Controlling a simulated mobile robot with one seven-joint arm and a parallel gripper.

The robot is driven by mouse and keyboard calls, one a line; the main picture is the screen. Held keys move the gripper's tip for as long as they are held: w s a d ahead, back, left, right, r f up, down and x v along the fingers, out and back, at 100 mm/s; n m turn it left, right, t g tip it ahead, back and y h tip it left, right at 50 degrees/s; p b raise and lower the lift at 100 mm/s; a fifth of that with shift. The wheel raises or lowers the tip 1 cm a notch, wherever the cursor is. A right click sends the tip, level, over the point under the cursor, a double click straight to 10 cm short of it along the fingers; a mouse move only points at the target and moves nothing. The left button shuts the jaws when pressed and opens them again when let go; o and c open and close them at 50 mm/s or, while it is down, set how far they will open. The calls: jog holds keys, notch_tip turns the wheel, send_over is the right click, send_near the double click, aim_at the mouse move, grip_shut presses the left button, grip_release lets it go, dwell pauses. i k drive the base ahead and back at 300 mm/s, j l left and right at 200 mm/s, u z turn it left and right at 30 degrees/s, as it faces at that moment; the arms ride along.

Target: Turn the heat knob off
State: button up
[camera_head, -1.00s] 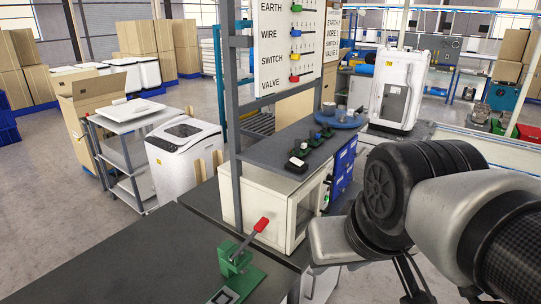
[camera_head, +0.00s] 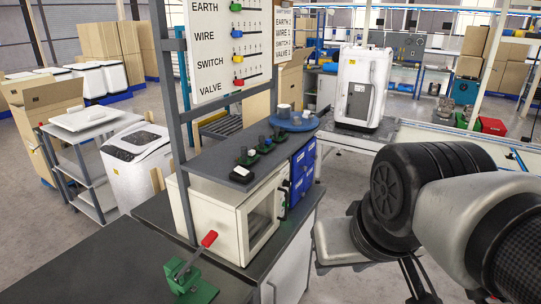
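A white box with a glass-fronted door (camera_head: 262,222) stands on the dark bench, left of the middle in the head view. A narrow dark strip with small dark parts (camera_head: 283,199) runs along the right edge of its front. I cannot tell whether one of these is the heat knob; no heat label is readable. My arm comes in from the right. Thin dark parts that look like my gripper (camera_head: 414,280) hang below it at the bottom edge, apart from the box. Their tips are cut off or too unclear to tell whether they are open or shut.
A green device with a red-handled lever (camera_head: 192,273) stands on the near bench. A grey post (camera_head: 180,130) rises beside the box. Small green switches (camera_head: 264,144) and a blue round tray (camera_head: 292,122) are on the shelf above. Blue drawers (camera_head: 303,168) adjoin the box.

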aim_at(286, 184)
jog(key=i+l+z, duration=0.25)
jog(key=i, duration=0.15)
jog(key=i+l+z, duration=0.3)
jog(key=i, duration=0.15)
jog(key=j, duration=0.1)
